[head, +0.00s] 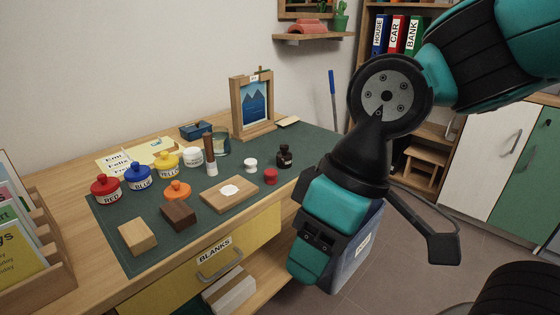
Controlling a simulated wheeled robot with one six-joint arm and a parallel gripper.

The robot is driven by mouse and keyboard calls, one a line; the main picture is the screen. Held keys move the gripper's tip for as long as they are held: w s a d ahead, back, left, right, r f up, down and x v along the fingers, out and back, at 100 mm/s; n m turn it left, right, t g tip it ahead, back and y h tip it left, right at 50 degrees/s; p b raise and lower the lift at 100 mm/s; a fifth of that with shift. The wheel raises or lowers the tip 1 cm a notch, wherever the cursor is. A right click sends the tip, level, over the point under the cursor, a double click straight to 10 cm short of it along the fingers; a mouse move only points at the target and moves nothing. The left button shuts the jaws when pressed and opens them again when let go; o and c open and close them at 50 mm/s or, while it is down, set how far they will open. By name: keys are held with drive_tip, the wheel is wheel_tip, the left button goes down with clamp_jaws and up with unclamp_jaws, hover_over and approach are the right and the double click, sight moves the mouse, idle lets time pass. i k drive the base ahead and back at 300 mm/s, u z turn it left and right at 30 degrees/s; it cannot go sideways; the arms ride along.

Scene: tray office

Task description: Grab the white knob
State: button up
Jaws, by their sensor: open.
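The white knob (250,164) is a small round white piece standing on the dark green mat (128,258) on the desk. A red knob (270,176) of like shape stands just in front and to the right of it. My gripper (307,262) hangs over the floor side of the desk's front edge, to the right of and nearer than the white knob, and apart from it. It is open, and I see nothing held in it.
Close around the white knob are a dark bottle (285,157), a wooden block with a white patch (230,194) and a brown marker-like cylinder (209,155). Paint jars (138,177) line the left. A picture stand (252,105) is behind. A bin (354,255) stands below my arm.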

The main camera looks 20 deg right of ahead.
sight(250, 163)
drive_tip(key=u, duration=0.8)
drive_tip(key=k, duration=1)
drive_tip(key=u, duration=0.25)
drive_tip(key=i, duration=1.75)
drive_tip(key=z, duration=1.8)
drive_tip(key=i, duration=0.55)
drive_tip(key=z, duration=0.45)
